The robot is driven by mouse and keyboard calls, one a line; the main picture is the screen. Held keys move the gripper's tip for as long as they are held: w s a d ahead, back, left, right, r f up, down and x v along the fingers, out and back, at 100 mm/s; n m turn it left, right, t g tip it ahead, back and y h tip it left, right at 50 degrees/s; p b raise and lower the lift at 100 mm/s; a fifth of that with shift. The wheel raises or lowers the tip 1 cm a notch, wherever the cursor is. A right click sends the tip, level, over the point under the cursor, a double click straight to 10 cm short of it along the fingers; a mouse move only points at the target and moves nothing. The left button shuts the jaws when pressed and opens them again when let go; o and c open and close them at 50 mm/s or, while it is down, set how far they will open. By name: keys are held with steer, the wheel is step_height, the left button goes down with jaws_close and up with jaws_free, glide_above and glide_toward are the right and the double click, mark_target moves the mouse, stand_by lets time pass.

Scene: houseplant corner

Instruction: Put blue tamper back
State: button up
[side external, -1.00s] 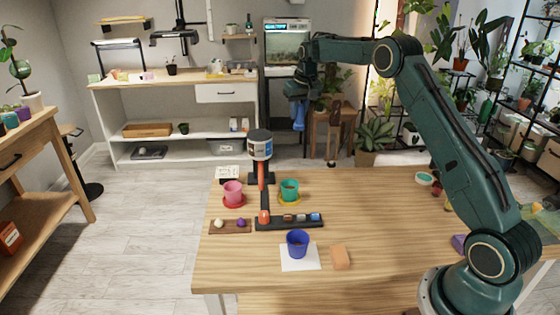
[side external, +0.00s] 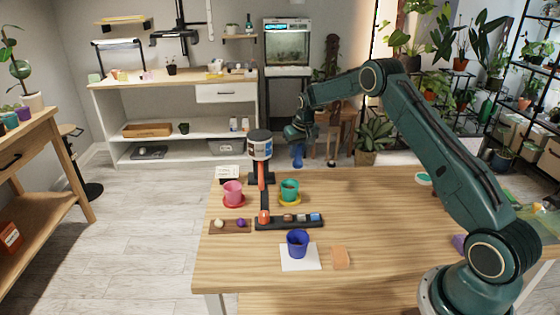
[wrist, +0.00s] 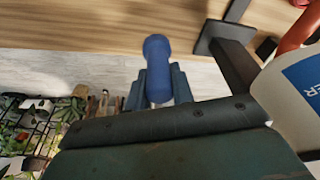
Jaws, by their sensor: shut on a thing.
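The blue tamper (side external: 298,157) hangs roughly upright below my gripper (side external: 299,140), above the far edge of the table. My gripper is shut on it. In the wrist view the blue tamper (wrist: 157,65) sticks out from between the two dark fingers of my gripper (wrist: 158,88). A black holder strip (side external: 290,223) lies on the table with small coloured items along it, one blue at its right end. The tamper is apart from the holder and the table.
A canister (side external: 259,148) on a black stand is left of my gripper and looms large at right in the wrist view. A pink pot (side external: 232,189), a green pot (side external: 289,187) and a blue pot (side external: 298,242) stand on the table (side external: 400,225). A tan block (side external: 340,258) lies at front.

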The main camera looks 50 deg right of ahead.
mark_target(297, 163)
steer(key=shift+f, duration=2.75)
steer(key=shift+f, duration=0.1)
steer(key=o, duration=1)
steer(key=v, duration=1.2)
